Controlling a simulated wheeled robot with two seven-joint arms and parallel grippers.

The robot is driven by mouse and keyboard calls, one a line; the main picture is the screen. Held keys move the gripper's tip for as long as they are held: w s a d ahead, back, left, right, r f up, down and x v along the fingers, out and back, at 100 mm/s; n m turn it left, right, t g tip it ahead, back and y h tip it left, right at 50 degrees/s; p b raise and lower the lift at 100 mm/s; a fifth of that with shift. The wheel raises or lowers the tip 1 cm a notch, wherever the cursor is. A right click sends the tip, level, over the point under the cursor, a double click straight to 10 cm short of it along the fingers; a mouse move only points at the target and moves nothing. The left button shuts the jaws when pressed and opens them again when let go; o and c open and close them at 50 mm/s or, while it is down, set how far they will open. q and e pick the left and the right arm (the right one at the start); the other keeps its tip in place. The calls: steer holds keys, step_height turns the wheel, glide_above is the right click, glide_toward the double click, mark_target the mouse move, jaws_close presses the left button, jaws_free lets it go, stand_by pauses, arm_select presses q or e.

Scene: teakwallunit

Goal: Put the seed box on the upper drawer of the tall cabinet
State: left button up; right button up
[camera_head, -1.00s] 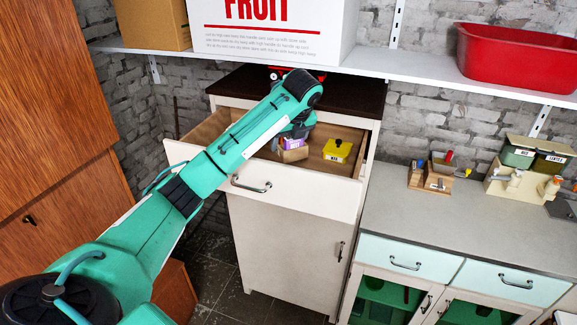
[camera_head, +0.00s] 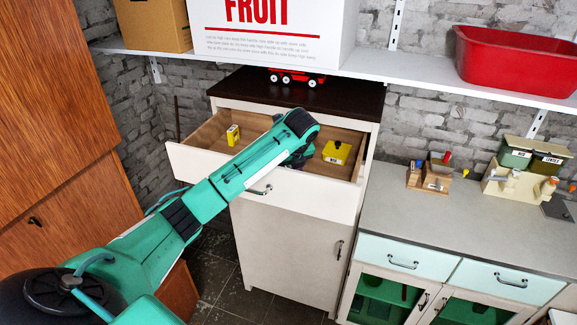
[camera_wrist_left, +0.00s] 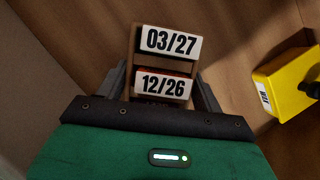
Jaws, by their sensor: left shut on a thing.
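In the left wrist view the seed box (camera_wrist_left: 165,62) is a small wooden holder with cards reading 03/27 and 12/26. My left gripper (camera_wrist_left: 165,88) has its fingers on both sides of it and is shut on it. In the head view my left gripper (camera_head: 297,160) is inside the open upper drawer (camera_head: 225,172) of the tall white cabinet (camera_head: 285,245). The arm hides the seed box there. I cannot tell whether the box touches the drawer floor. My right gripper is not in view.
A yellow box with a black knob (camera_head: 337,152) is in the drawer, right of my gripper, and a small yellow pack (camera_head: 233,135) is to the left. A red toy truck (camera_head: 297,78) stands on the dark cabinet top. The shelf (camera_head: 380,66) overhangs behind.

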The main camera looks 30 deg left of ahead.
arm_select(q)
steer(key=o, duration=1.4)
steer(key=shift+s+d+r+b, duration=0.1)
steer(key=shift+d+r+b, duration=0.05)
steer(key=shift+r+b, duration=0.35)
steer(key=b+v, duration=0.2)
steer(key=v, duration=0.1)
steer(key=shift+d+r, duration=0.1)
steer(key=p+v, duration=0.1)
steer(key=v, duration=0.5)
steer(key=shift+v, duration=0.9)
